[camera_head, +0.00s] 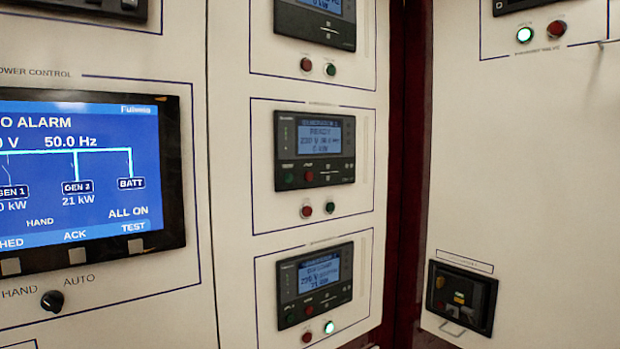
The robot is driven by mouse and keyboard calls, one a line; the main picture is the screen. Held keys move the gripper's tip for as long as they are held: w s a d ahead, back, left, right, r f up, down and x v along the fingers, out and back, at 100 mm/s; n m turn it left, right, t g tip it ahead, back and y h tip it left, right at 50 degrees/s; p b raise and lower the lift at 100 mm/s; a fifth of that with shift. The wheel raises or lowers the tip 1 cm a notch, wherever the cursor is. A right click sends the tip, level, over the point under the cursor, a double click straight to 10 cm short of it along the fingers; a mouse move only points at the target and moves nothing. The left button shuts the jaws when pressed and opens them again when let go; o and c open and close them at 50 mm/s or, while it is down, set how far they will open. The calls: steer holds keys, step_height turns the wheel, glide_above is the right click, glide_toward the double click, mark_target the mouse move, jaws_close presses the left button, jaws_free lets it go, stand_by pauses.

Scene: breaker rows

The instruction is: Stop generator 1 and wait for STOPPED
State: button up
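A blue power control screen (78,170) at the left reads "50.0 Hz", GEN 1 with a figure ending in 0 kW, GEN 2 at 21 kW, and HAND. A middle controller (314,150) seems to read READY; its red button (308,176) and green button (289,177) sit under its display. The two lamps below it look unlit. A lower controller (316,285) shows 21 kW on a blurred display, with a lit green lamp (329,327) below. My gripper is out of view.
A HAND/AUTO knob (52,301) sits below the screen. An upper controller (316,20) is cut off at the top. A black breaker unit (461,298) with a protruding handle is on the right panel. A lit green lamp (525,35) is above it.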

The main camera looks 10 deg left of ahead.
steer(key=shift+s+f, duration=0.1)
steer(key=shift+s, duration=0.05)
jaws_close()
stand_by(1.1)
